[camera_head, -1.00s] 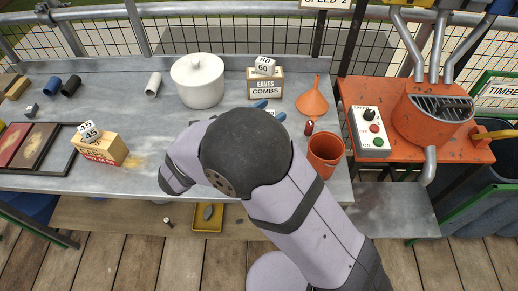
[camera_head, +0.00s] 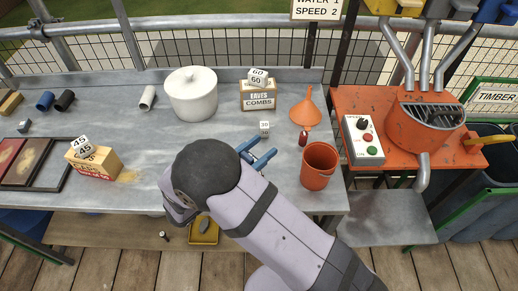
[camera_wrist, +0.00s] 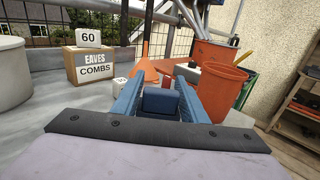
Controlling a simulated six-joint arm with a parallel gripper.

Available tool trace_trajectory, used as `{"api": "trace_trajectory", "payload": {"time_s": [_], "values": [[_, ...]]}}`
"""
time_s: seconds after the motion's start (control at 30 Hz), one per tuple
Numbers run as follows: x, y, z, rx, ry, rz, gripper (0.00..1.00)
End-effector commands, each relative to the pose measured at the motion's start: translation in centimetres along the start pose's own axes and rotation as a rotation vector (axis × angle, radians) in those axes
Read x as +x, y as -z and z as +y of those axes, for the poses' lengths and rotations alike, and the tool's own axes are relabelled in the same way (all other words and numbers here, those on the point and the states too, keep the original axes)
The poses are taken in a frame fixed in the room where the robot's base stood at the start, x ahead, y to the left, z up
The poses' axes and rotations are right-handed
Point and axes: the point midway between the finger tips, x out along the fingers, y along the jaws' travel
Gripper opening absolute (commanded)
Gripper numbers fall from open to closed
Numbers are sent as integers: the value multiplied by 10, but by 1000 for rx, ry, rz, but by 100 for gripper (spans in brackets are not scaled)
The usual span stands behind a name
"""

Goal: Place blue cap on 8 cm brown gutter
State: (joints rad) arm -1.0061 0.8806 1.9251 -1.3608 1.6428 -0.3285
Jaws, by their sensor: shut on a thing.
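My gripper (camera_head: 262,156) has blue fingers and is over the grey bench, in front of the eaves combs box. In the wrist view the fingers (camera_wrist: 160,92) stand on either side of a dark blue block (camera_wrist: 161,101), which looks like the blue cap held between them. The cap is hard to make out in the head view. No 8 cm brown gutter can be made out in either view. My arm hides part of the bench's front edge.
A white numbered cube (camera_head: 265,128) and a small red object (camera_head: 303,139) stand near the gripper. An orange funnel (camera_head: 305,110) and orange bucket (camera_head: 318,166) are to the right. A white pot (camera_head: 193,95) and eaves combs box (camera_head: 258,97) stand behind. Blue (camera_head: 45,101), black (camera_head: 64,100) and white (camera_head: 147,98) cylinders lie left.

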Motion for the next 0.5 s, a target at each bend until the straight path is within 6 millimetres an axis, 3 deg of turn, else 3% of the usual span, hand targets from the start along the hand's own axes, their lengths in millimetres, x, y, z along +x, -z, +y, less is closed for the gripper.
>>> {"api": "trace_trajectory", "payload": {"time_s": [0.47,0.5], "values": [[0,6,0,1,0,0,18],[0,7,0,1,0,1,42]]}}
